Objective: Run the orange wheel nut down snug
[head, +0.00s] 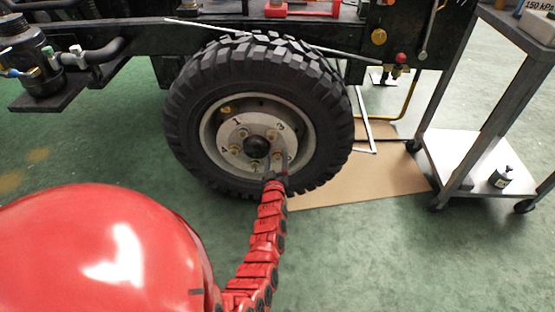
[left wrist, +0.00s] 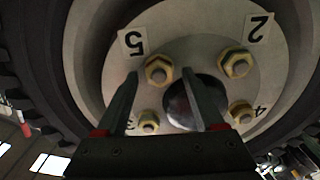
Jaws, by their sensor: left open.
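The wheel (head: 185,120) is a black knobbly tyre on a pale rim, mounted on the chassis. Several brass-yellow hex nuts sit on studs around its dark round hub centre (head: 257,147). None stands out as clearly orange. In the left wrist view the nut by the label 5 (left wrist: 159,70) appears between my fingertips. The nuts by label 2 (left wrist: 235,64) and label 4 (left wrist: 241,113) show to the right. Another nut (left wrist: 149,122) shows lower between the fingers. My left gripper (head: 275,174) is open at the lower right of the hub; contact cannot be told. My right gripper is out of view.
A grey trolley (head: 463,152) with a small dark bottle (head: 501,177) stands at the right. Cardboard (head: 375,185) lies on the green floor beside the wheel. The chassis rail (head: 130,45) runs above and behind. The floor left of the wheel is clear.

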